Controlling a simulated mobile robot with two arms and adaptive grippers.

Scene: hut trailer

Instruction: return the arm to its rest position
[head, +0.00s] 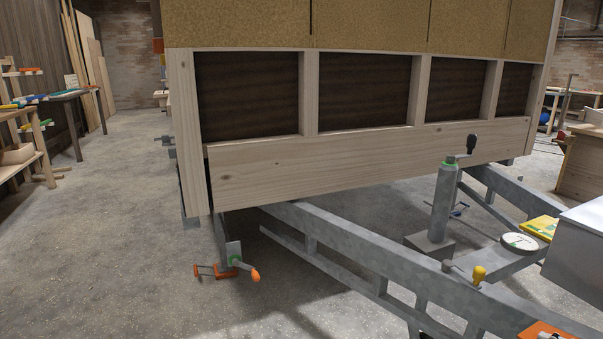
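Neither of my arms nor grippers shows in the head view, so I cannot see their pose or whether they hold anything. The hut's wooden frame wall (370,155) fills the upper middle, with dark panels below tan boarding. It stands above a grey steel trailer frame (350,240) that runs toward the lower right. A jack post with a black-knobbed crank (446,205) rises from the trailer.
An orange-handled crank (254,273) sticks out low at the left corner. A round white gauge (519,242), a yellow item (541,228) and a grey metal box (585,248) are at the right. Shelves (20,145) stand far left. The concrete floor (110,240) is clear at left.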

